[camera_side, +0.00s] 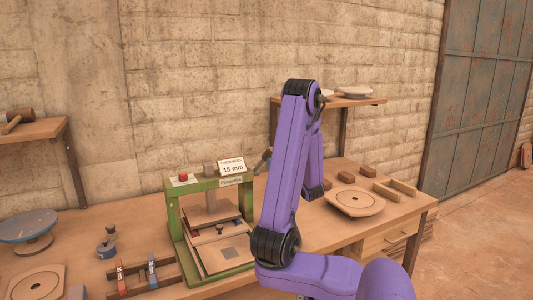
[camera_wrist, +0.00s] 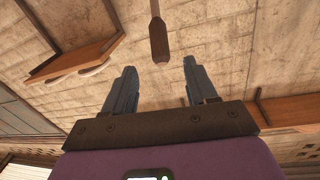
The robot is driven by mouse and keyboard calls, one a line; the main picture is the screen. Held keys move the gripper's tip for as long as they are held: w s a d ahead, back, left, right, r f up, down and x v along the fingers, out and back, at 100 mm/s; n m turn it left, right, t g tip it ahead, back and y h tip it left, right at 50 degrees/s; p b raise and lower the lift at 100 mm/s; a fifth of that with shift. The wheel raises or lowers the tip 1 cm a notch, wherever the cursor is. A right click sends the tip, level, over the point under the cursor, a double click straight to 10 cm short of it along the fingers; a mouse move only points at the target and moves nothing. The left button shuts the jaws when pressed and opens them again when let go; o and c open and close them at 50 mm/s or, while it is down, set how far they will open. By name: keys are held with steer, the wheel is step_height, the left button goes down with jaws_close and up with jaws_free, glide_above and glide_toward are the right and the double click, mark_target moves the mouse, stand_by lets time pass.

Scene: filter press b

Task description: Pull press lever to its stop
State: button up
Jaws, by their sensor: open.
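The green press (camera_side: 222,240) stands on the bench left of my arm in the side view, with a square plate in its frame. A dark lever end (camera_side: 264,158) shows at its upper right, partly behind my arm. In the wrist view, what looks like the lever's brown handle (camera_wrist: 158,40) hangs from the top edge, ahead of the gap between my fingers and apart from them. My gripper (camera_wrist: 160,64) is open and empty, its two fingers spread wide. My gripper is hidden behind my arm in the side view.
A sign reading 15 mm (camera_side: 232,167) sits on top of the press. A round board (camera_side: 355,202) and several small blocks lie on the bench at right. Clamps (camera_side: 137,272) lie left of the press. A wall shelf (camera_side: 350,101) is behind my arm.

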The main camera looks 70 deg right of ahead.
mark_target(266, 152)
steer(key=shift+x, duration=6.4)
steer(key=shift+c, duration=0.3)
jaws_close()
